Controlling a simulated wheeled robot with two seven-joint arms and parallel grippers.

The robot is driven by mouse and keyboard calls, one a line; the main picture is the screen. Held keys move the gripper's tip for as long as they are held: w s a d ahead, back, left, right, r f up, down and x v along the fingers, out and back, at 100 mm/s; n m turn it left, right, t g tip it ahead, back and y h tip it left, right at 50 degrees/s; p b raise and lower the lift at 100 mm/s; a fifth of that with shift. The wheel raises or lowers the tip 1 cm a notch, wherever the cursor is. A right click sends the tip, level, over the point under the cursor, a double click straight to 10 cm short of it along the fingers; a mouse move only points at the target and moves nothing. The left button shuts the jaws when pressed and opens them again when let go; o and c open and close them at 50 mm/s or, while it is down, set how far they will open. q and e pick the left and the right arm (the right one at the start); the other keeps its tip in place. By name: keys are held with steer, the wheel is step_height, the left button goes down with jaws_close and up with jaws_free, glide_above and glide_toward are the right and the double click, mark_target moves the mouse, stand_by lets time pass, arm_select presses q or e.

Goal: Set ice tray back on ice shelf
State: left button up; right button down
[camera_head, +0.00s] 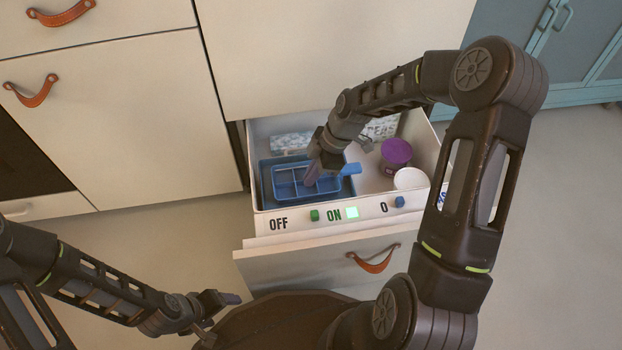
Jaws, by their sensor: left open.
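The blue ice tray (290,186), with divided compartments and a tab-like handle (350,170) at its right, is inside the pulled-out drawer. It lies over or within a darker blue shelf (264,172) at the drawer's left; I cannot tell whether it rests fully on it. My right gripper (316,176) reaches down into the drawer at the tray's right part, fingers pointing down. Whether its fingers close on the tray is hidden. My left gripper (222,315) is open and empty at the lower left, outside the drawer, away from the tray.
The drawer front (330,213) carries OFF and ON labels and small buttons. A purple-lidded tub (396,153), a white round lid (410,179) and patterned packs (290,143) are in the drawer. Floor is clear at left.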

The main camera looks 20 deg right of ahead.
steer(key=shift+f, duration=0.15)
steer(key=shift+f, duration=0.15)
steer(key=c, duration=1.7)
jaws_free()
steer(key=p+v, duration=0.4)
steer(key=v, duration=0.8)
steer(key=shift+d+p, duration=0.1)
steer(key=shift+p, duration=0.2)
